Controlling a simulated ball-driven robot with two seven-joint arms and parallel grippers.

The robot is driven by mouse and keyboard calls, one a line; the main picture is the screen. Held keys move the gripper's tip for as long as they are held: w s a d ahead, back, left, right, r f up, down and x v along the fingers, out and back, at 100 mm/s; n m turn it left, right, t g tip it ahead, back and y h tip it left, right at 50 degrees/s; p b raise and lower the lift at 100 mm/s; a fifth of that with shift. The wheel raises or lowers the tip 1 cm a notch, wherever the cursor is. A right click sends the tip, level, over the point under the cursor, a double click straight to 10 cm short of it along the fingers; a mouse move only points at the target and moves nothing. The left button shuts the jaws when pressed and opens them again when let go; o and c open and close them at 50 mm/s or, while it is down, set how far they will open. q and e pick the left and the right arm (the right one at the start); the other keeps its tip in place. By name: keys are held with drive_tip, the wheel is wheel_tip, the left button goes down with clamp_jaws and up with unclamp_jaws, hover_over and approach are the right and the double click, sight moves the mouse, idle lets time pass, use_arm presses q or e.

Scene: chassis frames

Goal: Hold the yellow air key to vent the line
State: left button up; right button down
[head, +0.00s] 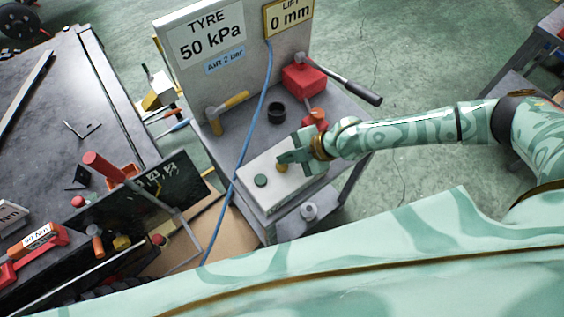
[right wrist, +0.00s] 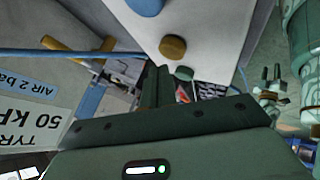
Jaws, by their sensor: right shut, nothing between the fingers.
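The yellow air key (head: 282,168) is a small round button on top of a pale control box (head: 290,187) on the cart. It also shows in the right wrist view (right wrist: 173,47), just beyond my fingertips. A green key (head: 261,180) sits beside it, and a blue key (right wrist: 145,5) shows in the right wrist view. My right gripper (head: 281,157) is shut and empty, its fingertips right by the yellow key. I cannot tell whether they touch it. The sign (head: 208,38) reads TYRE 50 kPa. My left gripper is not in view.
A blue hose (head: 267,75) runs down past the control box. A dark workbench (head: 60,100) with tools is at the left.

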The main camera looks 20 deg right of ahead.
sight(286, 166)
wheel_tip(286, 166, up, 5)
drive_tip(key=p, duration=0.4)
drive_tip(key=shift+r, duration=0.15)
idle(0.4)
